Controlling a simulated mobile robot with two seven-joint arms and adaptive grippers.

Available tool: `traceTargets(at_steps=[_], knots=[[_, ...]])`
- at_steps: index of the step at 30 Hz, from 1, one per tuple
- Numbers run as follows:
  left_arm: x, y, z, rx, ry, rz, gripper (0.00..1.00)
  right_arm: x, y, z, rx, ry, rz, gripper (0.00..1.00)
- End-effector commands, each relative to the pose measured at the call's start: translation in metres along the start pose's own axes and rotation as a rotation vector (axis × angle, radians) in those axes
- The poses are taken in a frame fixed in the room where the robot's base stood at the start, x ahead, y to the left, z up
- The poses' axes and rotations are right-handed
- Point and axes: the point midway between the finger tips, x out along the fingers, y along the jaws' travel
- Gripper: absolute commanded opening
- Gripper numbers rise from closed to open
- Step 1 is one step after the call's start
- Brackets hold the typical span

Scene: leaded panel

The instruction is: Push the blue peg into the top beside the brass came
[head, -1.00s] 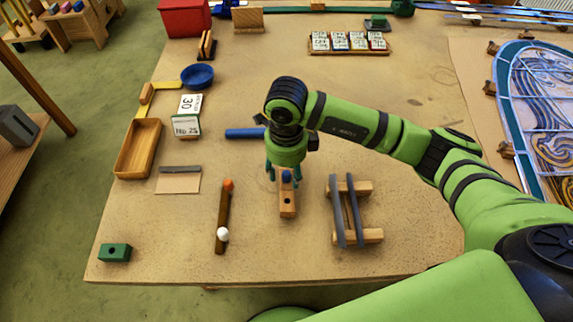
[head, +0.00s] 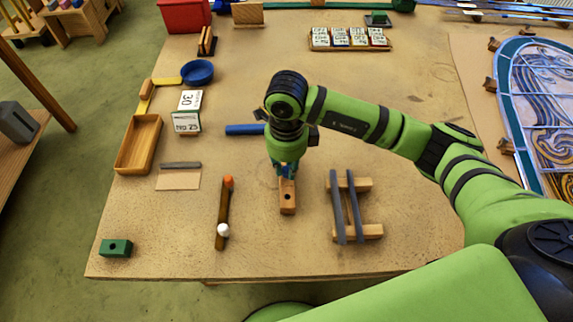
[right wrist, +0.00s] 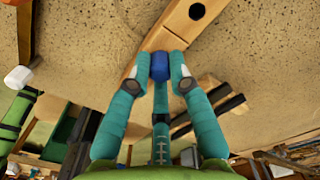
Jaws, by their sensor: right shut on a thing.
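A blue peg (right wrist: 159,67) shows between the fingertips of my right gripper (right wrist: 160,64) in the right wrist view. The gripper is shut on it. In the head view, my right gripper (head: 287,170) points down at the far end of a small wooden block (head: 287,204) with a dark round hole in its near part. The peg is at the block's far end; I cannot tell whether it is still seated there. I cannot tell for sure which thing is the brass came; a yellow strip (head: 168,81) lies at the back left. My left gripper is not in view.
Left of the block is a brown bar (head: 224,207) with orange and white ends. Right of it, grey bars lie on a wooden rack (head: 358,232). A green block (head: 116,248) with a hole is near the front left. A blue bar (head: 244,130) lies behind the gripper.

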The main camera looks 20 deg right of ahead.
Motion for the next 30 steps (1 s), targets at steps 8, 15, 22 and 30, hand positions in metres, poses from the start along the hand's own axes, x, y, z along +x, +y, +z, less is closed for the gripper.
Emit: traceTargets(at_steps=[8, 15, 22, 30], knots=[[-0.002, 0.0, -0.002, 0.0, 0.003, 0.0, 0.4, -0.004, 0.0, 0.0, 0.0, 0.0, 0.0, 0.0], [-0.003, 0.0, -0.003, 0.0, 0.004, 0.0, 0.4, -0.007, 0.0, 0.0, 0.0, 0.0, 0.0, 0.0], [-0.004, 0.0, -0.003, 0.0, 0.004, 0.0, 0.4, -0.01, 0.0, 0.0, 0.0, 0.0, -0.001, 0.0], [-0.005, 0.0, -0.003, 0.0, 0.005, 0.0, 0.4, -0.013, 0.0, 0.0, 0.0, 0.0, -0.001, 0.0]])
